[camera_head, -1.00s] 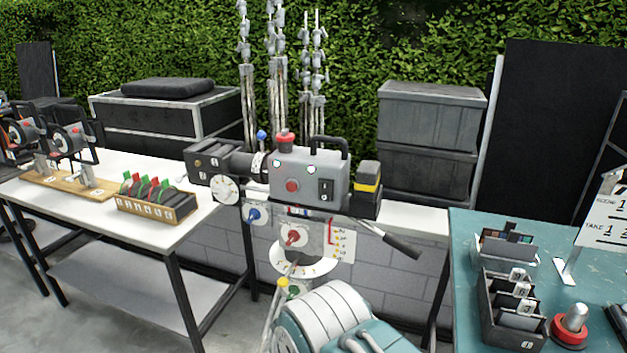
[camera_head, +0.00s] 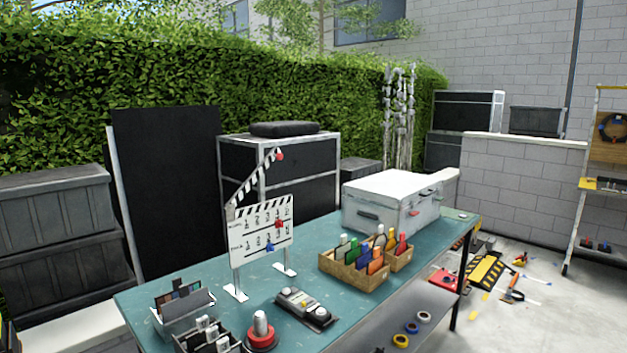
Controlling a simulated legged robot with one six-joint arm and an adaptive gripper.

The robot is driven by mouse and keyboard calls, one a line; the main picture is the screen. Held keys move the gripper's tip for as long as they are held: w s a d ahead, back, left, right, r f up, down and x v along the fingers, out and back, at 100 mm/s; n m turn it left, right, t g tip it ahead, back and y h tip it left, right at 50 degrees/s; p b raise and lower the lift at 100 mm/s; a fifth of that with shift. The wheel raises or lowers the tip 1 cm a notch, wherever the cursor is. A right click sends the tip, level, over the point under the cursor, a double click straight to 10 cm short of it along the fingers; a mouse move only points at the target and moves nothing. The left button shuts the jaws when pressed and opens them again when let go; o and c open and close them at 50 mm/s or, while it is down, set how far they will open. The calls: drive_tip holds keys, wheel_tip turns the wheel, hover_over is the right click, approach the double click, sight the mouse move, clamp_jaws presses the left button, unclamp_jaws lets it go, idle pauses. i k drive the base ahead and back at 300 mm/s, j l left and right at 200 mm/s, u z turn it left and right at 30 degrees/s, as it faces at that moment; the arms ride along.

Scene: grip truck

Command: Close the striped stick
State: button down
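The striped stick (camera_head: 252,181) is the black-and-white clapper arm of a film slate. It is raised, hinged at the slate's upper left corner and slanting up to the right, with a red knob at its tip. The white slate board (camera_head: 262,236) stands upright on two feet on the teal table (camera_head: 330,240). It carries writing, a red marker and a blue marker. A wide gap separates the raised stick from the board's striped top edge. My gripper is not in view.
A wooden box of coloured pieces (camera_head: 352,274), a grey device (camera_head: 305,306) and a red-based knob (camera_head: 261,332) stand on the table. A white case (camera_head: 391,201) sits at its far end. Black cases stand behind.

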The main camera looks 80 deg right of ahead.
sight(276, 152)
drive_tip(key=z, duration=2.15)
